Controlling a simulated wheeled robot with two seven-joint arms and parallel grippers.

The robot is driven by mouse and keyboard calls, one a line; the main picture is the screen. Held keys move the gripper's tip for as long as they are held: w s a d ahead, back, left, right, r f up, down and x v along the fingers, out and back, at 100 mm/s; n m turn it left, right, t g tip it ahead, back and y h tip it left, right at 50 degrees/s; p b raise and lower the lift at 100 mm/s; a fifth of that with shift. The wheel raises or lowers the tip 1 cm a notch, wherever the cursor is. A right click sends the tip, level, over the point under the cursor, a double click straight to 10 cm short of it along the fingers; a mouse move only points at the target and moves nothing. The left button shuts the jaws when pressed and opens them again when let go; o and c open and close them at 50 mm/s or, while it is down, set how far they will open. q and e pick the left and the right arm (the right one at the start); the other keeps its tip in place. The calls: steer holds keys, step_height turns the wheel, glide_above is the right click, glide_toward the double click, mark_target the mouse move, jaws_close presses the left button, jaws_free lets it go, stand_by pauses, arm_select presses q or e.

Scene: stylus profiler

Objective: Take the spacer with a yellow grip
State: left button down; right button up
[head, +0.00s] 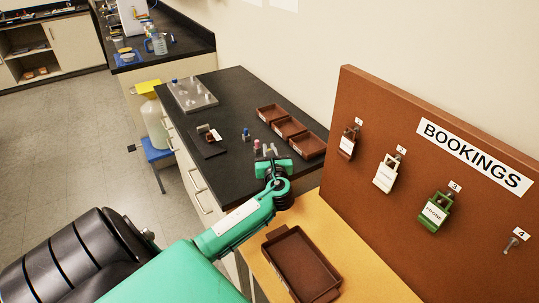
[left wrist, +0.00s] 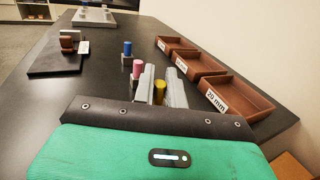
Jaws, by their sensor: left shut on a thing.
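The spacer with a yellow grip (left wrist: 160,91) stands between the two fingers of my left gripper in the left wrist view. My left gripper (left wrist: 159,86) is shut on it, low over the black bench; the fingers hide its sides and lower part. In the head view my left gripper (head: 267,150) is at the near part of the bench. A spacer with a pink grip (left wrist: 137,68) stands just left of the fingers. A spacer with a blue grip (left wrist: 127,48) stands farther back. My right gripper is not in view.
Three brown trays (head: 290,127) stand in a row at the right, the nearest labelled 20 mm. A black plate (head: 207,143) with small parts and a grey plate with pegs (head: 192,94) lie farther off. A brown tray (head: 300,262) and a bookings board (head: 450,110) with padlocks are nearer.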

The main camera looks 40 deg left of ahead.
arm_select(q)
step_height(320, 180, up, 18)
steer(key=shift+r, duration=0.2)
